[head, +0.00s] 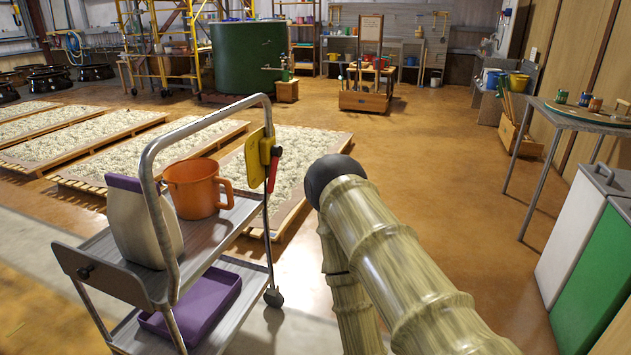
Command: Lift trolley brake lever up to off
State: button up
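The trolley (215,218) stands at the left front, a grey metal cart with two shelves and a bent tube handle. On its right upright is a yellow plate (254,158) with a red lever (273,170). I take this red lever to be the brake lever; it hangs downward beside the plate. My arm, with bamboo-like links and a dark round joint, reaches in from the lower right, to the right of the lever with a gap between in the picture. My gripper is not visible, so its opening and place cannot be told.
On the trolley's upper shelf stand an orange jug (194,188) and a grey-and-purple bag (140,225). A purple tray (200,305) lies on the lower shelf. Pallets of pale material (290,165) lie behind. White and green bins (585,250) stand right. The middle floor is clear.

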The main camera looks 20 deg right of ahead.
aim_at(277, 151)
jog(key=z, duration=1.9)
jog(key=k, duration=0.6)
jog(key=u, duration=1.65)
jog(key=i, duration=1)
jog(key=u, duration=0.05)
